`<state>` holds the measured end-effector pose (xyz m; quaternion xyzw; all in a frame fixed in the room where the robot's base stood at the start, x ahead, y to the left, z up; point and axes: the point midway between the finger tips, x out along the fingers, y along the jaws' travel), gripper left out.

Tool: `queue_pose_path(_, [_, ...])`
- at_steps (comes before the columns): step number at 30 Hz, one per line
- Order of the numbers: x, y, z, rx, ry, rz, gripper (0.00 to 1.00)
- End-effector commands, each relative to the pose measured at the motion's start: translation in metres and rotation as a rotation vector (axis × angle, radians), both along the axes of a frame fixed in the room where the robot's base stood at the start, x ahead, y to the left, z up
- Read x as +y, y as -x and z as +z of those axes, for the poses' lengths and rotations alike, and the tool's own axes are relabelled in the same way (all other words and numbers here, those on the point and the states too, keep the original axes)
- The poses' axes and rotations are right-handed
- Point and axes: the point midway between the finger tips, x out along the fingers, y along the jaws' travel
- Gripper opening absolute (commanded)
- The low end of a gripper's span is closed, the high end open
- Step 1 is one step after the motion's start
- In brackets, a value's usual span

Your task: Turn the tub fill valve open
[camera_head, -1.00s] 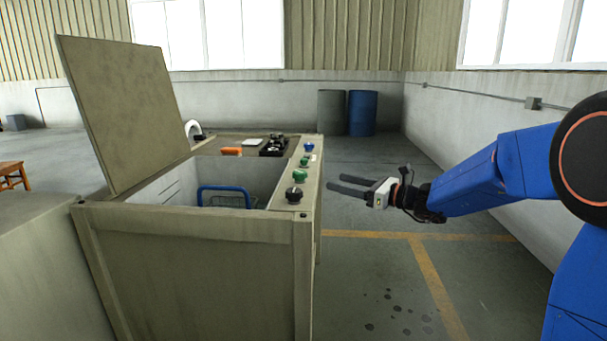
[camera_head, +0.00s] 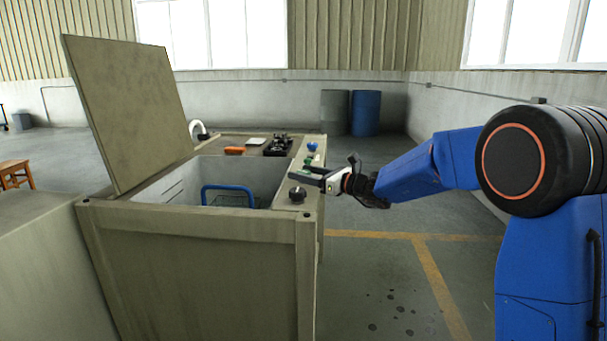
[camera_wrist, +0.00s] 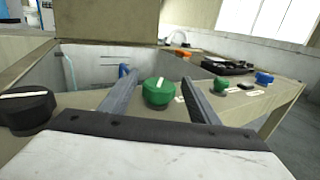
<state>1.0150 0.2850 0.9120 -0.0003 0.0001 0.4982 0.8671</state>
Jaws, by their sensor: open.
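A large green knob (camera_wrist: 158,94) with a white line along its top sits on the machine's control strip. It shows between the two fingers of my gripper (camera_wrist: 157,78) in the wrist view. My gripper is open, with gaps on both sides of the knob; I cannot tell whether a finger touches it. In the head view my gripper (camera_head: 306,176) reaches over the strip from the right and hides this knob. A black knob (camera_head: 297,194) stands nearer on the strip, also at left in the wrist view (camera_wrist: 26,106). The labels are too small to read.
A smaller green knob (camera_wrist: 219,84) and a blue knob (camera_wrist: 264,78) lie farther along the strip. The open tub (camera_head: 170,188) holds a basket with a blue handle (camera_head: 229,188). The raised lid (camera_head: 128,110) stands at left. The floor to the right is clear.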

Motion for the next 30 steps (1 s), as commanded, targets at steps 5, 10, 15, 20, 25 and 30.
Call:
queue_pose_path(5, [0.0043,-0.0020,0.0001,0.000,0.000,0.001,0.56])
queue_pose_path(10, [0.0040,-0.0020,0.0002,0.000,0.000,0.000,0.56])
queue_pose_path(15, [0.0039,-0.0019,0.0002,0.000,0.000,0.000,0.20])
queue_pose_path(20, [0.0037,-0.0020,0.0002,0.000,0.000,0.002,0.15])
queue_pose_path(25, [0.0030,-0.0027,-0.0002,-0.001,0.001,0.028,0.15])
queue_pose_path(30, [0.0030,-0.0034,-0.0005,0.001,0.000,0.106,0.15])
